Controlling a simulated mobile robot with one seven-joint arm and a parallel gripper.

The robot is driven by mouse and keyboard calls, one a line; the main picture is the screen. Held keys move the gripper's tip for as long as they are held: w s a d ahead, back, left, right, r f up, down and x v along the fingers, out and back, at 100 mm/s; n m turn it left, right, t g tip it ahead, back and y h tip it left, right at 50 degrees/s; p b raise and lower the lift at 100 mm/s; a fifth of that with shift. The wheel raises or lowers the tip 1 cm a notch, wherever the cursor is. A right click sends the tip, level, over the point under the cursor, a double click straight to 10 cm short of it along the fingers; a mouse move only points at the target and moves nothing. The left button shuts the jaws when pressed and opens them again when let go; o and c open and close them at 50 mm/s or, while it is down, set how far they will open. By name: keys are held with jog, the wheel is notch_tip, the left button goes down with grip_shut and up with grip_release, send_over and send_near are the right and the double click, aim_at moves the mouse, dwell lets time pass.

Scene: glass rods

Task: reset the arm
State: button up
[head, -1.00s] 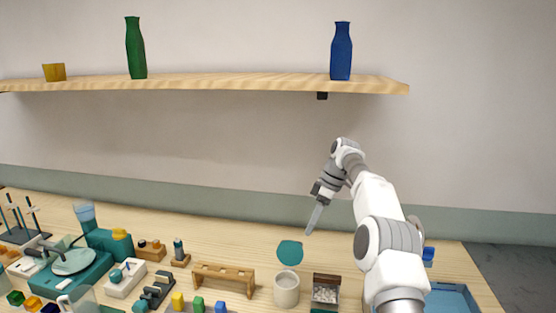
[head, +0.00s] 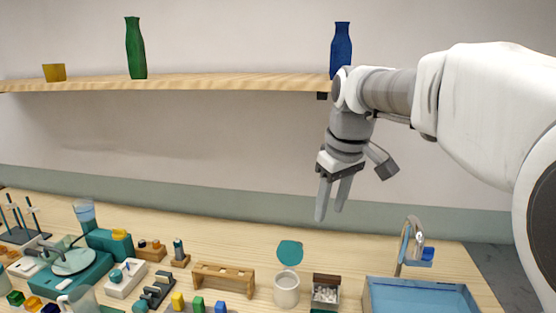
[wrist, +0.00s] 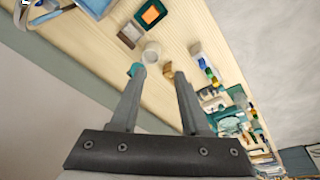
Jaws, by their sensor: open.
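My gripper (head: 333,200) hangs above the back of the bench in the head view, fingers pointing down and apart, with nothing between them. In the wrist view my gripper (wrist: 155,75) also shows open and empty, its two grey fingers reaching toward the bench below. My arm comes in from the right side of the head view, bent at the wrist. The gripper is clear of the bench and of the things on it.
Below are a white cup (head: 286,290), a teal disc (head: 290,252), a wooden rack (head: 223,279) and a blue sink (head: 420,297) with a tap (head: 404,245). A wooden shelf (head: 200,83) holds a green bottle (head: 136,48) and a blue bottle (head: 341,45), close to my arm.

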jog(key=s+d+f+m+t, duration=0.1)
jog(key=s+d+f+m, duration=0.1)
jog(key=s, duration=0.9)
jog(key=s+d+f+m+t, duration=0.1)
jog(key=s+f+m, duration=0.3)
jog(key=s, duration=0.6)
jog(key=shift+s+d+f+m+t+h, duration=0.3)
jog(key=shift+s+d+f+t+h, duration=0.15)
jog(key=shift+f, duration=0.6)
jog(key=shift+w, duration=0.1)
